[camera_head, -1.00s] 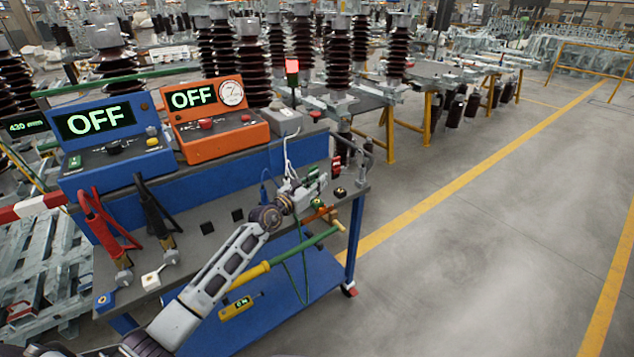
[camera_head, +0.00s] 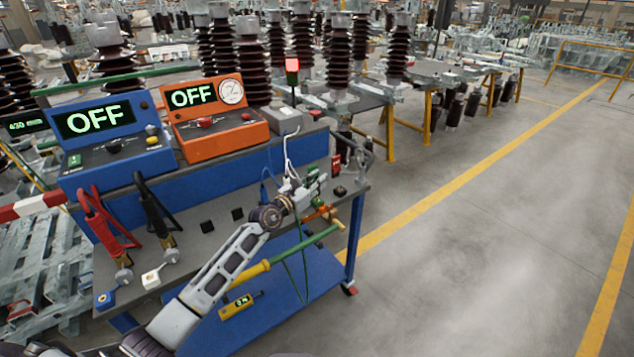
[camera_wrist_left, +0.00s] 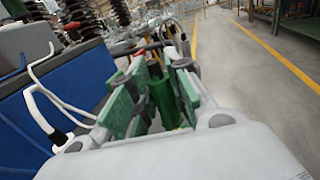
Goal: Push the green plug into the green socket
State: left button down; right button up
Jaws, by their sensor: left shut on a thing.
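My left gripper (camera_head: 314,184) is over the right end of the grey workbench. In the left wrist view, its green-padded fingers (camera_wrist_left: 150,104) are shut on the green plug (camera_wrist_left: 163,98), which lies lengthwise between the pads. A green cable (camera_head: 304,275) hangs below the gripper in a loop past the bench edge. I cannot pick out the green socket; the gripper and small parts crowd that corner. Whether the plug touches a socket cannot be told. My right gripper is not in view.
A red connector (camera_head: 337,162) and a black one (camera_head: 340,191) are close to the gripper. Red clamps (camera_head: 108,228) and black clamps (camera_head: 157,225) stand at the bench's left. A blue console (camera_head: 110,140) and orange console (camera_head: 213,130) read OFF. The floor at right is clear.

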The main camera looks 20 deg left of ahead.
pick_arm(q)
jog(key=shift+f+b, duration=0.75)
jog(key=shift+f, duration=0.4)
dwell(0.4)
jog(key=c, duration=1.3)
grip_release()
jog(key=shift+s+a, duration=0.1)
jog(key=shift+v, duration=5.85)
